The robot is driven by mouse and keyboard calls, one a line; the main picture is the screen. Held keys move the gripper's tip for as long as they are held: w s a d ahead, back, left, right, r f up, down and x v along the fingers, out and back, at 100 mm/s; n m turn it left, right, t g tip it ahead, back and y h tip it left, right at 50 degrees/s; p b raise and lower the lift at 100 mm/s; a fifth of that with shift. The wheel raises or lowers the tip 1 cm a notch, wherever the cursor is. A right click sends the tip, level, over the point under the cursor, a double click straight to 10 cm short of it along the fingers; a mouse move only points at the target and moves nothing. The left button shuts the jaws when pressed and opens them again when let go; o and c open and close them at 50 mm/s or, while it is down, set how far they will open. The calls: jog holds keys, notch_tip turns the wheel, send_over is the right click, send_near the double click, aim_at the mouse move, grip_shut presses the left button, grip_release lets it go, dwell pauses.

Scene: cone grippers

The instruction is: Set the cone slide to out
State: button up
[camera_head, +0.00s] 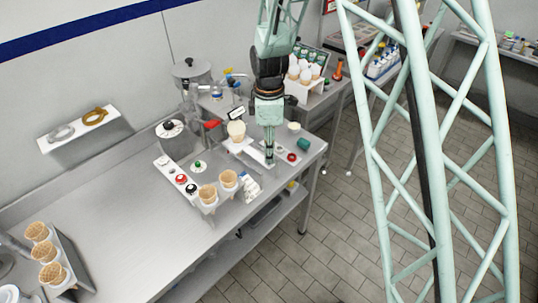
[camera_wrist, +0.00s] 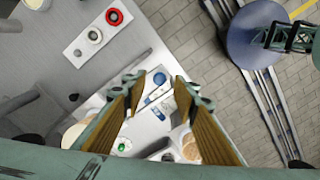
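A waffle cone with a pale top (camera_head: 237,131) stands over a white plate (camera_head: 238,147) below a red-handled machine on the steel table. I take this plate to be the cone slide, but I cannot tell its position for certain. My gripper (camera_head: 269,160) points down just right of the plate, over a white strip. In the wrist view my gripper (camera_wrist: 160,82) has its two fingers apart, with nothing held between them. Beyond the fingers lies a white panel with blue marks (camera_wrist: 155,103). The fingers hide part of what is below.
More cones stand at front left (camera_head: 52,273). The middle of the table (camera_head: 125,215) is clear.

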jog(key=shift+f, duration=1.1)
jog(key=shift+c, duration=0.8)
grip_shut()
